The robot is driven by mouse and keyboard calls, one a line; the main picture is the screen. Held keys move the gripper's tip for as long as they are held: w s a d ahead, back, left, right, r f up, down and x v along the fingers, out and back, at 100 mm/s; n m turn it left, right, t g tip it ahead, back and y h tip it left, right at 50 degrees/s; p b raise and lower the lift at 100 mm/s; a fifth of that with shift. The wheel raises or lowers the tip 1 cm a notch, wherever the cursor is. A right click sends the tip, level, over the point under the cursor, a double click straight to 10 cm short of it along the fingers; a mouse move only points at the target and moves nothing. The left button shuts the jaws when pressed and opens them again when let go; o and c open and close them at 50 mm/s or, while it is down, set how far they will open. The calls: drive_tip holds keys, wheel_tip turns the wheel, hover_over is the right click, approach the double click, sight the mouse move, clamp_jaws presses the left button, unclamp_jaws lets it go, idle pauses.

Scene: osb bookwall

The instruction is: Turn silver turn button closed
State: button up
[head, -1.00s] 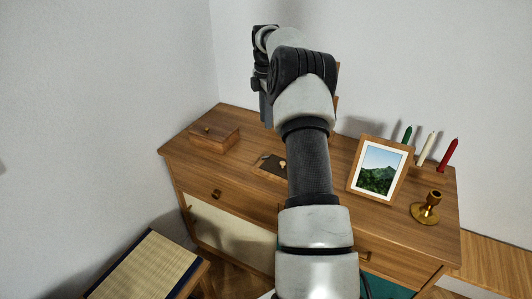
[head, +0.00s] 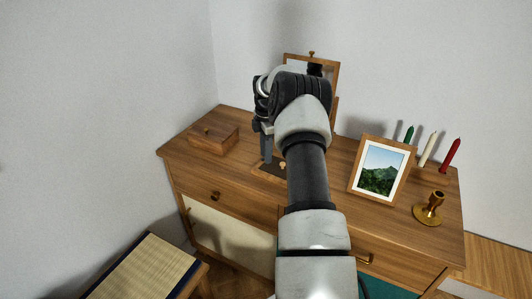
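I cannot make out a silver turn button for certain in the head view. A small dark panel (head: 268,173) lies on the dresser top, with a small pale knob (head: 283,166) near its right side. My gripper (head: 266,157) points down over this panel, left of the knob. My arm hides part of the panel. The fingertips are small and partly merge with the panel, so I cannot tell whether they are open or shut, or whether they touch anything.
A wooden box (head: 212,139) with a small knob stands left on the dresser (head: 330,207). A wooden-framed stand (head: 333,76) is behind my arm. A picture frame (head: 381,171), brass candlestick (head: 429,208) and several candles stand right. A stool (head: 148,265) is at lower left.

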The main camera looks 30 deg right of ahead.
clamp_jaws()
drive_tip(key=m, duration=0.3)
drive_tip(key=m+p, duration=0.1)
drive_tip(key=m, duration=0.1)
drive_tip(key=shift+s+a+r, duration=0.1)
drive_tip(key=shift+s, duration=0.15)
drive_tip(key=m, duration=0.5)
drive_tip(key=shift+s+a, duration=0.15)
drive_tip(key=shift+a, duration=0.05)
drive_tip(key=shift+m, duration=0.3)
idle(0.5)
idle(0.4)
unclamp_jaws()
